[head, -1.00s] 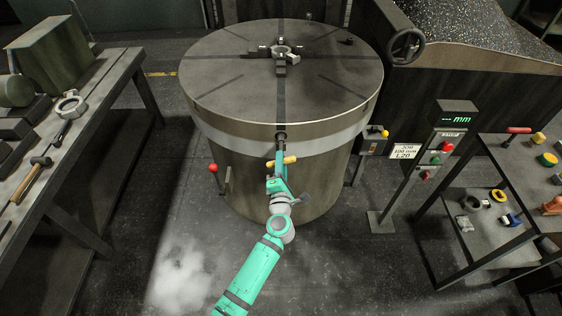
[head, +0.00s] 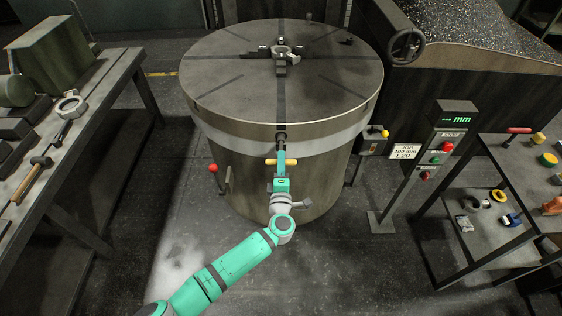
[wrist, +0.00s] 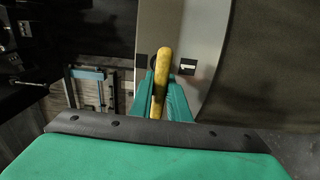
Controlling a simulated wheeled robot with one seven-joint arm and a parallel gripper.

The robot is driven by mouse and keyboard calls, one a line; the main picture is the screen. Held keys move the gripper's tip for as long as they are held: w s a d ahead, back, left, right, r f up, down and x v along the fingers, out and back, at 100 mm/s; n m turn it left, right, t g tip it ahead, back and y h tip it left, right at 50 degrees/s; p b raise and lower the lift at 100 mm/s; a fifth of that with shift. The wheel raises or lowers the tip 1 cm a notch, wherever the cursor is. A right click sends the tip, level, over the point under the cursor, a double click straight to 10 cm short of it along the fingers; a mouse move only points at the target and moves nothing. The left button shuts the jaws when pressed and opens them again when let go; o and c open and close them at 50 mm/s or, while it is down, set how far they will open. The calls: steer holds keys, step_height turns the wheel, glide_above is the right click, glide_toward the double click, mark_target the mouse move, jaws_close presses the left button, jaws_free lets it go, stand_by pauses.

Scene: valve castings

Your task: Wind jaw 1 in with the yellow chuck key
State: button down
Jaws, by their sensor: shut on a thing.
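The yellow chuck key (head: 270,161) has its yellow cross bar level at the side of the round chuck table (head: 215,85). My gripper (head: 280,165) is shut on the key, just below the table rim. In the wrist view the yellow bar (wrist: 161,80) stands between my green fingers (wrist: 163,92). The key's shank points at the socket (head: 280,136) in the rim; the gripper hides how far it is seated. Several jaws sit around a ring casting (head: 287,50) at the table's middle; I cannot read their numbers.
A bench with tools (head: 100,75) stands at the left. A red-knobbed lever (head: 213,168) is left of my gripper. A control post (head: 440,145) and a parts rack (head: 500,215) stand at the right. The floor in front is clear.

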steer(key=shift+s+d, duration=0.1)
steer(key=shift+s, duration=0.05)
steer(key=shift+s, duration=1.85)
